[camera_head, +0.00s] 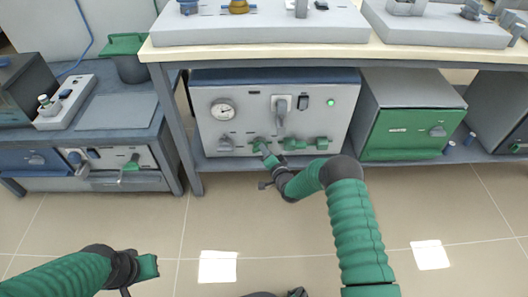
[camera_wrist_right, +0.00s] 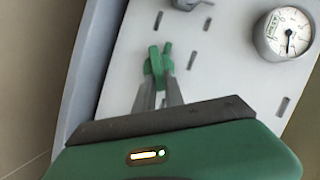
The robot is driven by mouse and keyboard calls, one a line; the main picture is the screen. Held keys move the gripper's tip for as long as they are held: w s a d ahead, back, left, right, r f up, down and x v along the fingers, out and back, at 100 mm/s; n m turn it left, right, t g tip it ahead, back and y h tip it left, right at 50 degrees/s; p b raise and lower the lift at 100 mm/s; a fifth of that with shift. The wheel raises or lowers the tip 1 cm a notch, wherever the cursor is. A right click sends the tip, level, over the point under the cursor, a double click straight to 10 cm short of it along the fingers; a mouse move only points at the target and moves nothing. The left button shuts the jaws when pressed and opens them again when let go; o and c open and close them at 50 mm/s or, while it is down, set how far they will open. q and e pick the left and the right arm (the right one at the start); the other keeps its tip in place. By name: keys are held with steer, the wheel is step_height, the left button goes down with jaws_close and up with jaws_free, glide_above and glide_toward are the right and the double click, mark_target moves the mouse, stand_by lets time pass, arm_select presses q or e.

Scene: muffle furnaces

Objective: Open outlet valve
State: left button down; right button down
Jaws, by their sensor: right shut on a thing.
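The grey control panel (camera_head: 240,115) under the bench carries several green valves along its lower edge; their labels are too small to read. My right gripper (camera_head: 265,153) reaches the panel from below and is shut on the leftmost green valve (camera_head: 257,143). In the right wrist view, the fingers (camera_wrist_right: 158,85) close around this green valve handle (camera_wrist_right: 154,60), partly hiding it. The middle green valve (camera_head: 294,144) and the right green valve (camera_head: 322,143) are untouched. My left gripper (camera_head: 150,267) is low at the left, away from the panel; its fingers are not clear.
A round gauge (camera_head: 224,110), a grey handle (camera_head: 281,105) and a lit green lamp (camera_head: 331,102) are on the panel. A green-fronted furnace (camera_head: 405,133) stands to the right. The bench leg (camera_head: 180,130) stands at the left. The tiled floor in front is clear.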

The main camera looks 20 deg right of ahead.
steer(key=shift+s+d+f+m+t+y+b, duration=0.15)
steer(key=shift+f+m+t+b, duration=0.2)
steer(key=shift+m+b, duration=0.45)
steer(key=shift+w+d+f+m+t+y+b, duration=0.15)
steer(key=shift+f+m+t+b, duration=0.3)
steer(key=shift+m, duration=0.5)
steer(key=shift+s+f+m+t+y+b, duration=0.2)
steer(key=shift+m+t+b, duration=0.1)
steer(key=shift+m+b, duration=0.55)
steer(key=c, duration=1.4)
jaws_free()
steer(key=shift+r, duration=0.1)
steer(key=shift+c, duration=0.2)
steer(key=shift+r, duration=0.1)
steer(key=s+d+p, duration=0.2)
steer(key=s+p, duration=0.6)
steer(key=s, duration=0.8)
steer(key=shift+s+p, duration=0.3)
steer(key=shift+p, duration=0.05)
